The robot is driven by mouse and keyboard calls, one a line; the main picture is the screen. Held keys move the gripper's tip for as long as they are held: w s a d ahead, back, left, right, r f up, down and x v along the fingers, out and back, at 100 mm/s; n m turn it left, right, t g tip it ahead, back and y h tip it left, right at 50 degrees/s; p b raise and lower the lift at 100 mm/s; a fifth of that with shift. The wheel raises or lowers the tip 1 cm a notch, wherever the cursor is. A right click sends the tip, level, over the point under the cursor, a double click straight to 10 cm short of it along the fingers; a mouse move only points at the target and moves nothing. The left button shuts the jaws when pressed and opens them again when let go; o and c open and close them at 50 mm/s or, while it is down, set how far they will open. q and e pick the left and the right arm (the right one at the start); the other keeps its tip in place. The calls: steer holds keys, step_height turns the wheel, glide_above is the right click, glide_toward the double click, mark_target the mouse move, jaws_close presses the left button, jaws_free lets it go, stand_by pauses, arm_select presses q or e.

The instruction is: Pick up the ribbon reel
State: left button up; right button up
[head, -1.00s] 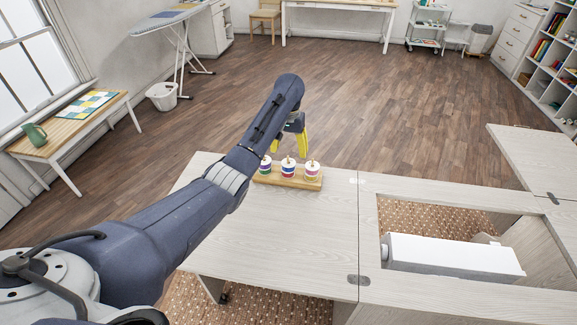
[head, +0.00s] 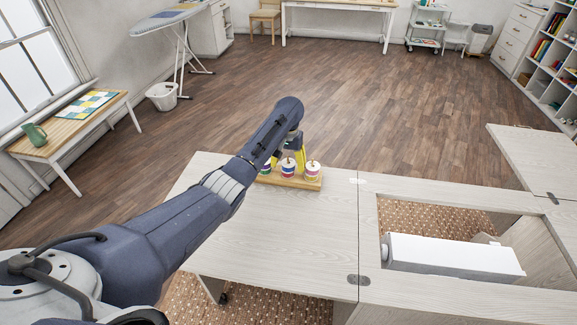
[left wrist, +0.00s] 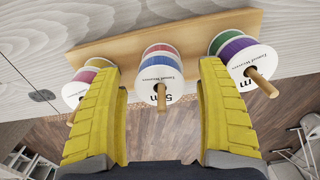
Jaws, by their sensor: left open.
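My right gripper is not in view.
The wooden rack (head: 300,184) sits near the cabinet top's far edge. The pale cabinet top (head: 300,240) in front is bare. To the right is an opening with a white machine (head: 450,256) in it. Open floor lies beyond the cabinet.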

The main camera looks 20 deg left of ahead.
arm_select(q)
steer(key=shift+c, duration=0.4)
steer(key=c, duration=1.1)
steer(key=shift+c, duration=0.2)
step_height(320, 180, up, 20)
stand_by(0.4)
steer(key=shift+r, duration=0.1)
